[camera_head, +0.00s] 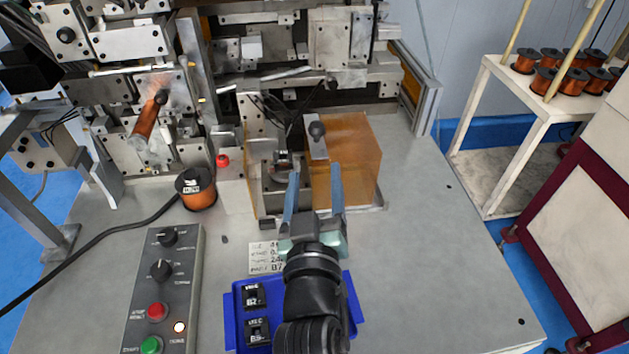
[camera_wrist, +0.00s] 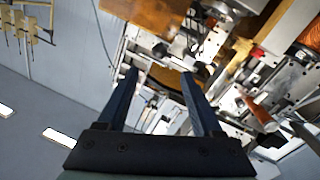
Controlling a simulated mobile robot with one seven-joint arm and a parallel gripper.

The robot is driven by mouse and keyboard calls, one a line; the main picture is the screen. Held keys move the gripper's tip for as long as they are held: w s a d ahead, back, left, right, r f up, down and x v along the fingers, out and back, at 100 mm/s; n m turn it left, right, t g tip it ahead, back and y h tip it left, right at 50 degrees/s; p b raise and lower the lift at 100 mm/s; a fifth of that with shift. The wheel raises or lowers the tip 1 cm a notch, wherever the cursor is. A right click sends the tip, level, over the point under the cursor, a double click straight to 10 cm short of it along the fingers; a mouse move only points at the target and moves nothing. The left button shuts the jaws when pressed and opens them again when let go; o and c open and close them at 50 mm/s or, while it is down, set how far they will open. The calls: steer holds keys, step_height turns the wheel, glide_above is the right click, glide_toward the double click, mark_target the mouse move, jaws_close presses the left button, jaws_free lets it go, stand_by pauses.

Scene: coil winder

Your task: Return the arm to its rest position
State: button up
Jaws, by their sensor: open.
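My gripper (camera_head: 314,205) is open, with its two blue fingers apart and nothing between them. In the head view it is over the front of the machine's table, its fingers pointing away toward the orange transparent guard (camera_head: 357,160). In the wrist view the open fingers (camera_wrist: 160,95) point at the coil winder (camera_wrist: 235,50), which is tilted in that picture. My arm runs down to the bottom edge of the head view and covers part of a blue tray (camera_head: 232,318).
The blue tray holds black parts with labels. A control box (camera_head: 165,285) with knobs and buttons stands left of it. A copper wire spool (camera_head: 196,188) stands behind the box. A white rack (camera_head: 497,75) with several spools is at the right. The table's right side (camera_head: 440,270) is clear.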

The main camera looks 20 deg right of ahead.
steer(key=a+r+t+y, duration=0.1)
steer(key=a+r+t, duration=0.25)
steer(key=r, duration=0.95)
steer(key=a+r+t+y, duration=0.1)
steer(key=a+r+t, duration=0.3)
steer(key=r, duration=0.8)
steer(key=s+a+r+t+y, duration=0.1)
steer(key=s+a+r, duration=0.3)
steer(key=r, duration=0.4)
steer(key=s+a+r+n+t+y, duration=0.1)
steer(key=s+a+r+y, duration=0.3)
steer(key=r, duration=0.4)
steer(key=shift+s+a+t+y, duration=0.2)
steer(key=shift+s+t+y, duration=0.1)
steer(key=shift+t, duration=0.45)
